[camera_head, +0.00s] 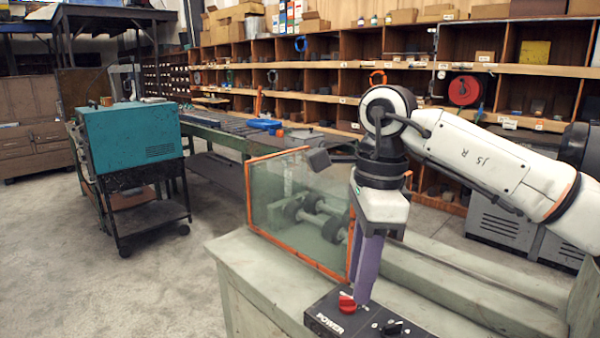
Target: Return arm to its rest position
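My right arm comes in from the right, and its white wrist points down. My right gripper (362,296) has purple fingers that hang just above and behind a black control box (379,328) marked POWER. The fingers overlap from this side, so I cannot tell whether they are open or shut. A red knob (347,302) on the box is right beside the fingertips in the picture. I cannot tell whether they touch. My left gripper is not in view.
An orange-framed clear guard (290,205) stands behind the gripper on the grey-green bench (245,250), with rollers (322,215) behind it. A teal cabinet (130,145) on a wheeled cart is at left. Wooden shelves (330,85) line the back. The left floor is open.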

